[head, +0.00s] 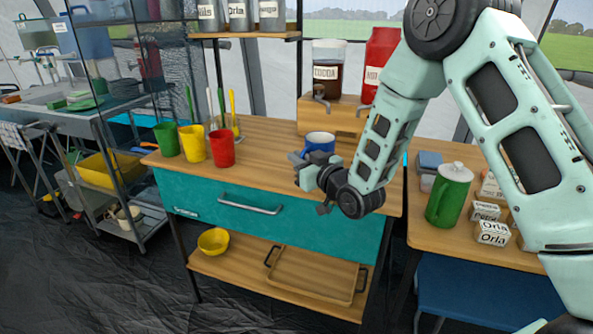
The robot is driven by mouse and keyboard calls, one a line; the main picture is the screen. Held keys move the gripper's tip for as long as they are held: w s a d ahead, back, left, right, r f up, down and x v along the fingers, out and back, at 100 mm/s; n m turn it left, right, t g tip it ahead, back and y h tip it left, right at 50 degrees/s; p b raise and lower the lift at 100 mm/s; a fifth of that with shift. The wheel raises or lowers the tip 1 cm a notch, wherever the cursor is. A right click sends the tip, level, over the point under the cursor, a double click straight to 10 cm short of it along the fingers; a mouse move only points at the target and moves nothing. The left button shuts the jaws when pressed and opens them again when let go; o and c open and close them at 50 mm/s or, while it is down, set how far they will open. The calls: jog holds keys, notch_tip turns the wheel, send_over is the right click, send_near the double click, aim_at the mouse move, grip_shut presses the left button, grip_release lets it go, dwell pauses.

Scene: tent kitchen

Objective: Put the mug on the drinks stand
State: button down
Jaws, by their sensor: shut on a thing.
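A blue mug (320,141) with a pale inside is upright above the wooden counter, in front of the drinks stand. My gripper (304,158) is shut on the mug from the near side and hides its lower part. I cannot tell whether the mug's base touches anything. The drinks stand (314,123) is a wooden block at the back of the counter. It carries a cocoa dispenser (329,70) and a red dispenser (380,62); taps show at their fronts. My arm covers the stand's right part.
Green (167,140), yellow (193,144) and red (221,149) cups stand at the counter's left. Utensils stand behind them. A green lidded jug (448,195) and several small labelled boxes are on the right table. The counter's middle is clear.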

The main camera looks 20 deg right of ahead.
jog(key=shift+f, duration=1.75)
jog(key=shift+f, duration=0.15)
jog(key=c, duration=1.5)
grip_release()
